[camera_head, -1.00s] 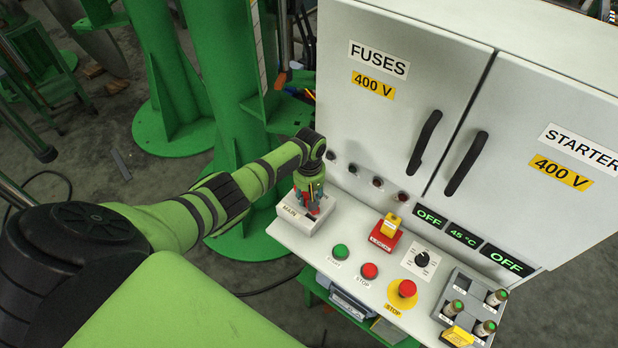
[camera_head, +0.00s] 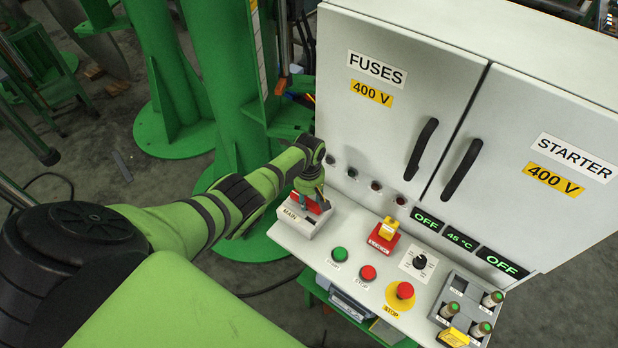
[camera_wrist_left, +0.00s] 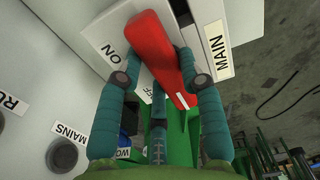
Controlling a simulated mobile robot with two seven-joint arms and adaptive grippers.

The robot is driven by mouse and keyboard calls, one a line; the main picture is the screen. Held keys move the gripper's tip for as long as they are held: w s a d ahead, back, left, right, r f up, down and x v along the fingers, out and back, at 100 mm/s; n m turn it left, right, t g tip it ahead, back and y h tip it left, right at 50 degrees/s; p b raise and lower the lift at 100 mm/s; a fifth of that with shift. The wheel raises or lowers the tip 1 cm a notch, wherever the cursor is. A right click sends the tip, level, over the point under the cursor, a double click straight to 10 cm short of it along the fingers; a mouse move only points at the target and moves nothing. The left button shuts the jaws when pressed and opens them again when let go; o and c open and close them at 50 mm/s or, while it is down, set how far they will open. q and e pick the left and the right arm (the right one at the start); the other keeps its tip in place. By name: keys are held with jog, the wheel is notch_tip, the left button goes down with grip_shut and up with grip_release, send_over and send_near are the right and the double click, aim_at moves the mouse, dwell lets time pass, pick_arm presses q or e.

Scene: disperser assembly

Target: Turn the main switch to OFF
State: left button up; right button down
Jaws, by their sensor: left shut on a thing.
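The main switch's red handle (camera_head: 308,203) sits on a light box marked MAIN (camera_head: 298,226) at the left end of the control desk. My left gripper (camera_head: 316,198) is over it from above. In the left wrist view the red handle (camera_wrist_left: 165,52) lies between the fingers of my left gripper (camera_wrist_left: 160,80), which is shut on it. The ON label (camera_wrist_left: 110,51) is clear of the handle. My right gripper is not in view.
The cabinet (camera_head: 400,90) with black door handles stands behind the desk. A yellow-and-red lock switch (camera_head: 384,235), a green start button (camera_head: 340,254), red stop buttons (camera_head: 405,290) and a black knob (camera_head: 420,261) are to the right. A green column (camera_head: 225,120) stands behind my left arm.

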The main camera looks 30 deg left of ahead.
aim_at(308, 199)
pick_arm(q)
jog(key=shift+s, duration=0.1)
jog(key=o, duration=1.2)
jog(key=shift+c, duration=0.2)
jog(key=shift+a, duration=0.1)
jog(key=shift+r, duration=0.5)
notch_tip(308, 199, up, 11)
